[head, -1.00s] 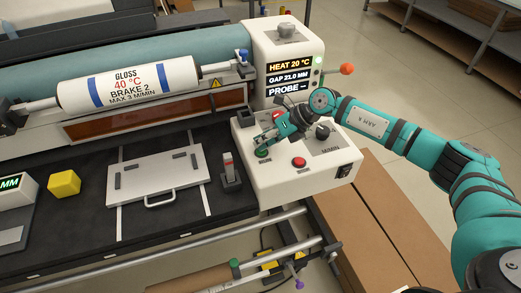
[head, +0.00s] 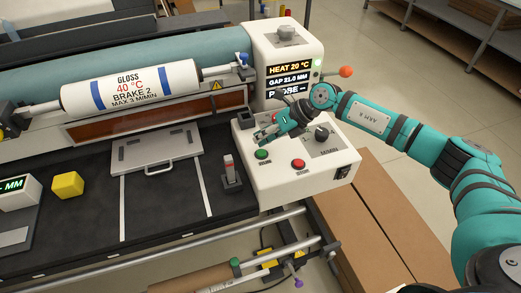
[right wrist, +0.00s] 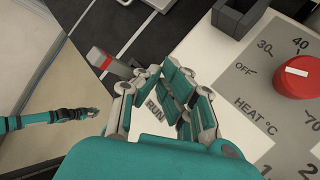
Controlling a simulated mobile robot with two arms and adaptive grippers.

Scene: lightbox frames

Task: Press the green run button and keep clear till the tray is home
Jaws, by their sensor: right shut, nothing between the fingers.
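The green run button (head: 262,154) is on the white control box (head: 290,185), left of a red button (head: 298,164). My right gripper (head: 262,138) is shut and empty, just above and behind the green button in the head view, apparently apart from it. In the right wrist view its fingers (right wrist: 170,95) are over the panel by the RUN label (right wrist: 155,115); the green button is hidden there. The pale tray (head: 150,150), with a handle at its front, lies on the black bed close to the roller machine. A small teal arm at the wrist view's left edge seems to be my left one.
A small post with a red band (head: 230,170) stands left of the control box. A yellow cube (head: 67,185) and a small display (head: 18,192) are on the bed's left. A labelled white roll (head: 130,85) lies above. The bed's front middle is clear.

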